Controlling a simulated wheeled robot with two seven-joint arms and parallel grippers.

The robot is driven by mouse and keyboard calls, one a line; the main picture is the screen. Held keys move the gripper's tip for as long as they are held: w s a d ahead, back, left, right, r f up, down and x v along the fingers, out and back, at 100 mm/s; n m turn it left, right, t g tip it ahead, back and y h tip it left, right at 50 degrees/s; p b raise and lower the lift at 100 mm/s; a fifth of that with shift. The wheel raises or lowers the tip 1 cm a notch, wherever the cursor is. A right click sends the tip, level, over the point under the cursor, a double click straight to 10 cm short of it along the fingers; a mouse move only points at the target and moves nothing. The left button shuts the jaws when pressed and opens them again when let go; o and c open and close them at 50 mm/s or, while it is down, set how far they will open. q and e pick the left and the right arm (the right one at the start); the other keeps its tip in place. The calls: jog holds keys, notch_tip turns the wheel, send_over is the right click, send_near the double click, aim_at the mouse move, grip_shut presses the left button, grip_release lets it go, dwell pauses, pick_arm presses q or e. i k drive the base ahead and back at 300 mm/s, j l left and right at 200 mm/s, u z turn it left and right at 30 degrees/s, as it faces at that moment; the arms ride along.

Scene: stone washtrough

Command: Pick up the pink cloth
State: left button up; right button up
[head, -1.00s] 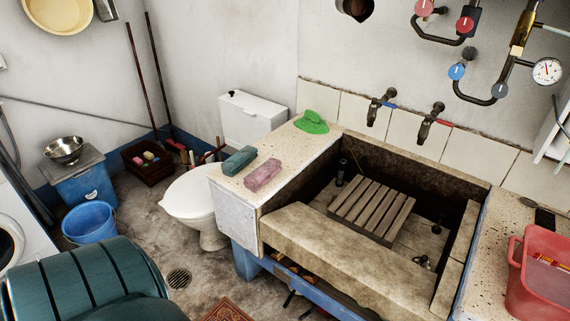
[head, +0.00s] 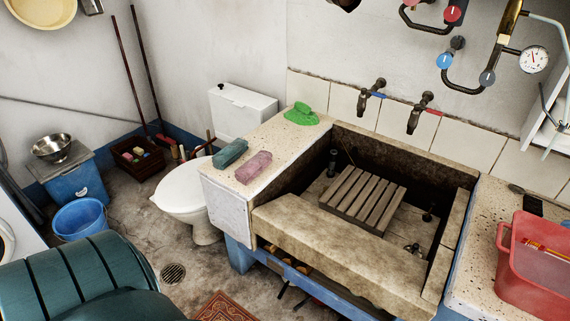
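The pink cloth (head: 253,167) is a folded, oblong bundle. It lies on the speckled stone ledge (head: 262,142) to the left of the trough basin, near the ledge's front left end. A similar teal cloth (head: 230,153) lies just to its left, with a small gap between them. A green cloth (head: 301,114) lies farther back on the same ledge. Neither of my grippers shows in the head view.
The stone trough (head: 335,242) holds a wooden slatted rack (head: 363,196). Two taps hang over its back edge. A red basket (head: 535,262) stands on the right ledge. A toilet (head: 186,188) is left of the trough. A dark green ribbed object (head: 70,285) fills the lower left.

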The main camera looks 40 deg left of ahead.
aim_at(248, 171)
jog(key=i, duration=0.15)
jog(key=k+u, duration=0.15)
jog(key=u, duration=1.45)
jog(key=l, duration=0.1)
jog(key=k, duration=0.05)
